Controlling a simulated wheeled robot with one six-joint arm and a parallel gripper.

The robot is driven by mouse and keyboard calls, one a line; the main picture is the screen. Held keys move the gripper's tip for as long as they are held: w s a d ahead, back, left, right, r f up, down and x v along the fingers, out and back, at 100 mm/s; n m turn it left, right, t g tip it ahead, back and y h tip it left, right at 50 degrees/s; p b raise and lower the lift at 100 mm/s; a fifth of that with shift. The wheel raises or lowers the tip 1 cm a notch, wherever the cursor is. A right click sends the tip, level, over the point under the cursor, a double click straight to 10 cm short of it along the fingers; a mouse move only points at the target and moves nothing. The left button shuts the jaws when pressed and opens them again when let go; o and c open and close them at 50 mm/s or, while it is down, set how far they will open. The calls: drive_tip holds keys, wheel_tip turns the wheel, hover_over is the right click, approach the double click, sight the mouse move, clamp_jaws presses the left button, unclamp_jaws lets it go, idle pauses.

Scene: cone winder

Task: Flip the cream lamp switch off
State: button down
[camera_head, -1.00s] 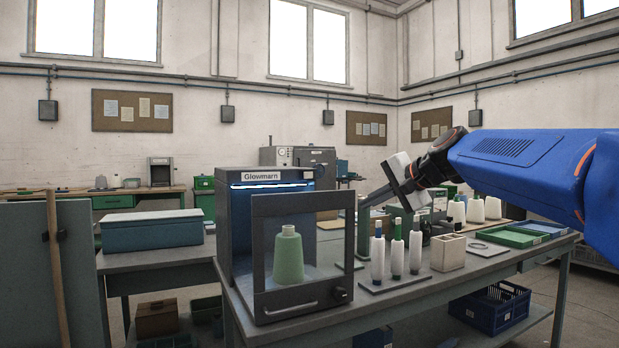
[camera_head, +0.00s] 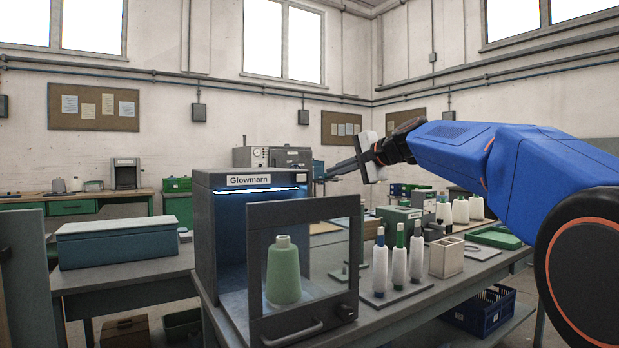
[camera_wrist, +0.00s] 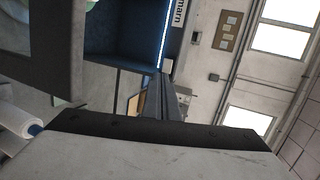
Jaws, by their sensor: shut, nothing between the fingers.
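The grey lamp cabinet (camera_head: 222,215) labelled Glowmarn stands on the near bench, its lamp strip (camera_head: 262,190) glowing bluish white under the top. It also shows sideways in the wrist view (camera_wrist: 120,42), with its bright strip (camera_wrist: 161,45). My gripper (camera_head: 330,174) is shut and empty, raised to the right of the cabinet and pointing left. Its fingers (camera_wrist: 165,85) reach toward the cabinet's side in the wrist view; no contact can be made out.
A framed clear door (camera_head: 303,208) stands in front of the cabinet, with a green cone (camera_head: 283,270) behind it. White spools (camera_head: 398,268) and a cream box (camera_head: 447,257) stand on the bench to the right. The air above the spools is free.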

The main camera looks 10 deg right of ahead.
approach(298, 181)
drive_tip(key=f+x, duration=0.1)
drive_tip(key=x, duration=0.3)
drive_tip(key=shift+w+a+r, duration=0.1)
drive_tip(key=shift+w+a, duration=0.45)
drive_tip(key=shift+w, duration=0.25)
